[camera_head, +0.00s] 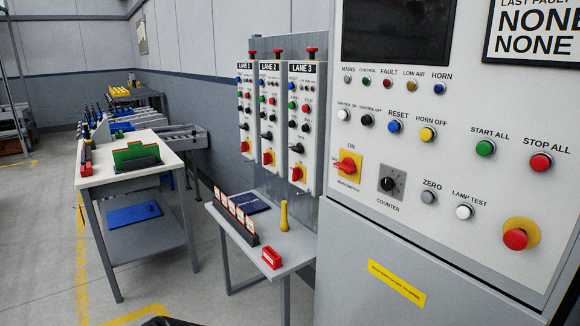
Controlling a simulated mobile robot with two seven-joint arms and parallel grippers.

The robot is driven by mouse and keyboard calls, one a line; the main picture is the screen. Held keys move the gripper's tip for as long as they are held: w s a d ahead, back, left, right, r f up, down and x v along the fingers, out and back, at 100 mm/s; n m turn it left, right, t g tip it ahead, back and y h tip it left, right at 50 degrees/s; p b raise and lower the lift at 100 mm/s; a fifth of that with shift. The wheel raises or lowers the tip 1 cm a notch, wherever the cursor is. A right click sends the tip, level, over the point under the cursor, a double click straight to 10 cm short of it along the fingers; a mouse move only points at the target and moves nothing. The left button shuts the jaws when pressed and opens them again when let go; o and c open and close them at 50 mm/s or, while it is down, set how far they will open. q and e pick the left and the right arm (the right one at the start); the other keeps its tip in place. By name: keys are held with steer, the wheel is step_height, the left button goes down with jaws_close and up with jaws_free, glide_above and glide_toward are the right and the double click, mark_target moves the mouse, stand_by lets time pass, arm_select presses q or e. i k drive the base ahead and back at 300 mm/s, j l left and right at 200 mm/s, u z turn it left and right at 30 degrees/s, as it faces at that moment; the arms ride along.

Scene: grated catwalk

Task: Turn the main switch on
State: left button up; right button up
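The main switch (346,167) is a red rotary handle on a yellow plate, low on the left side of the large grey control cabinet (440,240). "ON" is printed above the plate, a small label that seems to read "OFF" is at its left, and "MAIN SWITCH" is below. The handle lies roughly sideways, its end toward the left label. Nothing touches it. Neither of my grippers can be made out; only a dark sliver, whose nature I cannot tell, shows at the bottom edge.
A black counter knob (391,184) sits right of the switch, with buttons above. Three lane panels (268,115) with similar red-and-yellow switches hang to the left. A small table (285,258) holding a red object and yellow handle stands before them. Floor is open at lower left.

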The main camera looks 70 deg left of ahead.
mark_target(347, 166)
steer(key=u, duration=1.55)
